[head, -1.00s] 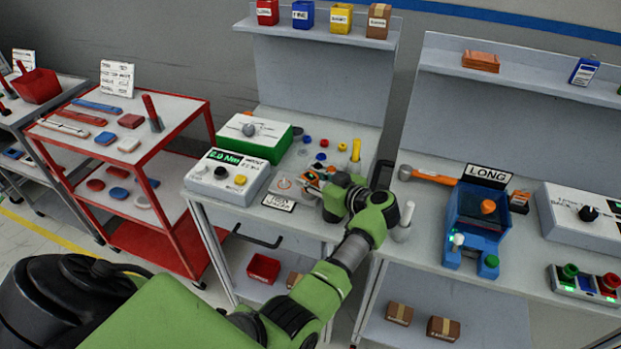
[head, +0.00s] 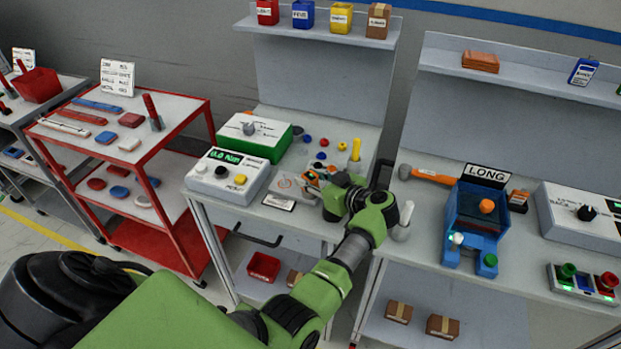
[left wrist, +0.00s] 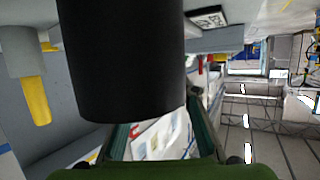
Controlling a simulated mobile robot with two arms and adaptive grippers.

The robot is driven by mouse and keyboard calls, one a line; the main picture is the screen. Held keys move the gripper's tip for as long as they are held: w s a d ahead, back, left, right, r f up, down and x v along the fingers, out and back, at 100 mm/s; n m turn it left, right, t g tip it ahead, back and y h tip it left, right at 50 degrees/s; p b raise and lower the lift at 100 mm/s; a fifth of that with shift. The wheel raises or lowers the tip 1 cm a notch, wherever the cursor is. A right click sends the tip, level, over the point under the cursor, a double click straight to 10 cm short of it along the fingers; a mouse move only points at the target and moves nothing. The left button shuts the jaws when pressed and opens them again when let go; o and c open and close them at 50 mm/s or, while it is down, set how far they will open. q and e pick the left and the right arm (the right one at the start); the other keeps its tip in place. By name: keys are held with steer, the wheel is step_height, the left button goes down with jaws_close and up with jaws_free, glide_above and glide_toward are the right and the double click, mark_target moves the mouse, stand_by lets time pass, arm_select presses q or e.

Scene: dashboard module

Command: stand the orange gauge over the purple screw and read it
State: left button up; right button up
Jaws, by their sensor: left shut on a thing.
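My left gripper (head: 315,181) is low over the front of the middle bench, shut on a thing. Orange shows at its jaws in the head view, which I take for the orange gauge (head: 312,176). In the left wrist view a large black cylinder (left wrist: 122,60) fills the space in front of the jaws (left wrist: 160,138). I cannot make out the purple screw; the gripper and wrist cover part of the bench there. A box with a green display (head: 226,160) stands left of the gripper and appears to read 0.0 Nm. My right gripper is not in view.
A small sign plate (head: 279,201) lies at the bench's front edge. Behind the gripper are several coloured knobs, a yellow upright piece (head: 355,150) and a green-sided box (head: 255,135). An orange-handled hammer (head: 428,175) and a blue fixture (head: 478,222) are on the right bench.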

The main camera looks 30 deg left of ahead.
arm_select(q)
steer(key=shift+f, duration=0.1)
steer(key=o, duration=1.2)
steer(key=shift+o, duration=0.2)
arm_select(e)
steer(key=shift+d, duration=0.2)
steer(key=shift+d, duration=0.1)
